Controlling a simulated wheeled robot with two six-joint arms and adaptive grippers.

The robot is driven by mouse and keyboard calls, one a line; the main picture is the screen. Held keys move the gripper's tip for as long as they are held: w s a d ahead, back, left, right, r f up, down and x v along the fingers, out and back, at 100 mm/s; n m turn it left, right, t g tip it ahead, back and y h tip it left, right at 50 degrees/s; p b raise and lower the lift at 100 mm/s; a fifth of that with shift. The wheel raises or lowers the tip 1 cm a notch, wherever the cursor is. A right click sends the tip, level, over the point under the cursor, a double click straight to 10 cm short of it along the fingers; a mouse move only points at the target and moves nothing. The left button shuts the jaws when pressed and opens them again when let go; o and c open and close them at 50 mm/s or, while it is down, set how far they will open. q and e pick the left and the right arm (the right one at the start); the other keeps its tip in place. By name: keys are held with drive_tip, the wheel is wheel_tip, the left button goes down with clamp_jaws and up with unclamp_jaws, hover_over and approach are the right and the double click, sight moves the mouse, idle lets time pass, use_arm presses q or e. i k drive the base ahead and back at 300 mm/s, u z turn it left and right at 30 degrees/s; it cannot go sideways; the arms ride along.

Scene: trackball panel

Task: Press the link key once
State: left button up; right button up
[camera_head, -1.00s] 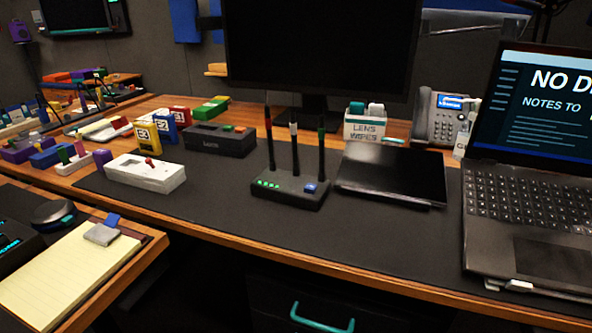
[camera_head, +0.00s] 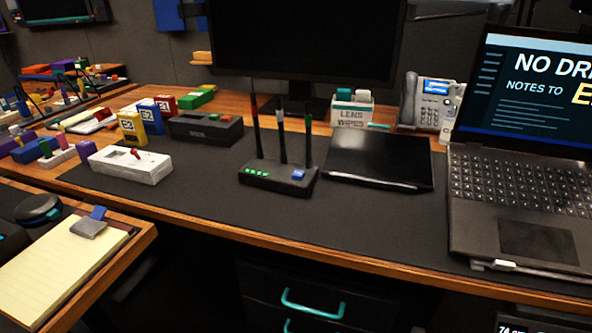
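A black router-like box (camera_head: 276,182) with three upright antennas stands on the dark desk mat, near the middle of the view. A small blue key (camera_head: 298,174) sits on its top at the right front. Several green lights (camera_head: 256,171) glow on its left front. I cannot read any label on the key, so I cannot confirm that it is the link key. Neither of my grippers shows in the view, and nothing touches the box.
A flat black tablet-like slab (camera_head: 378,168) lies right of the box, then an open laptop (camera_head: 515,205). A white switch box (camera_head: 130,166) stands left. A monitor (camera_head: 305,40) and wipes holder (camera_head: 352,113) stand behind. The mat (camera_head: 240,215) in front is clear.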

sight(298, 175)
drive_tip(key=u, duration=1.55)
drive_tip(key=k, duration=0.8)
drive_tip(key=z, duration=1.35)
drive_tip(key=i, duration=0.5)
drive_tip(key=u, duration=0.05)
